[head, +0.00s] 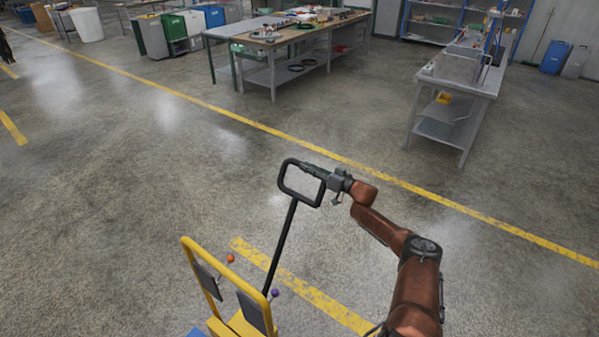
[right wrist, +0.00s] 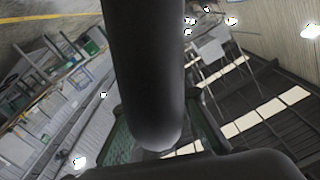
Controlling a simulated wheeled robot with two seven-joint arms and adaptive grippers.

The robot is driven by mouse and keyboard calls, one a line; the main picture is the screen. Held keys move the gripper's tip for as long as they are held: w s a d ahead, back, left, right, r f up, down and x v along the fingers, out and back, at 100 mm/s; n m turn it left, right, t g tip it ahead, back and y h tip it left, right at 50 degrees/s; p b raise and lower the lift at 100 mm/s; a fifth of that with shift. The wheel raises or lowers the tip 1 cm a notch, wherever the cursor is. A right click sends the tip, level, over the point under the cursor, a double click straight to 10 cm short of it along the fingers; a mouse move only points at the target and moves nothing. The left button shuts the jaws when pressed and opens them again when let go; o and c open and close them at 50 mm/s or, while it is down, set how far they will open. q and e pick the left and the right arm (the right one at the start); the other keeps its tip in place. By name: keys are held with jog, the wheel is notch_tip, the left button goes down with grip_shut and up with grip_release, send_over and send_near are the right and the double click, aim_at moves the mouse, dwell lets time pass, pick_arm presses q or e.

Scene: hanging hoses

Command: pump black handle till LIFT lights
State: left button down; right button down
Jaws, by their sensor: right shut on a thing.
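The black handle (head: 281,181) is a loop on top of a long black shaft (head: 281,243) that leans up and right from a yellow-framed cart (head: 194,268). My right gripper (head: 313,170) is shut on the upper right part of the loop. In the right wrist view, the thick dark bar of the handle (right wrist: 146,70) runs down between the green fingers of my right gripper (right wrist: 160,135). No LIFT marking or lit lamp can be made out. My left gripper is out of view.
The cart bears an orange knob (head: 230,258), a purple knob (head: 275,293) and two dark panels (head: 251,313). A workbench (head: 272,76) and a grey table (head: 457,82) stand farther back. The floor around the handle is clear.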

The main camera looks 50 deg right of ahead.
jog(key=shift+d, duration=0.1)
dwell(0.3)
jog(key=c, duration=1.7)
grip_release()
jog(key=shift+f, duration=0.1)
jog(key=shift+c, duration=0.2)
jog(key=shift+s+f, duration=0.15)
jog(key=shift+s, duration=0.3)
jog(key=s+d, duration=0.1)
jog(key=s, duration=1)
jog(key=shift+s, duration=0.1)
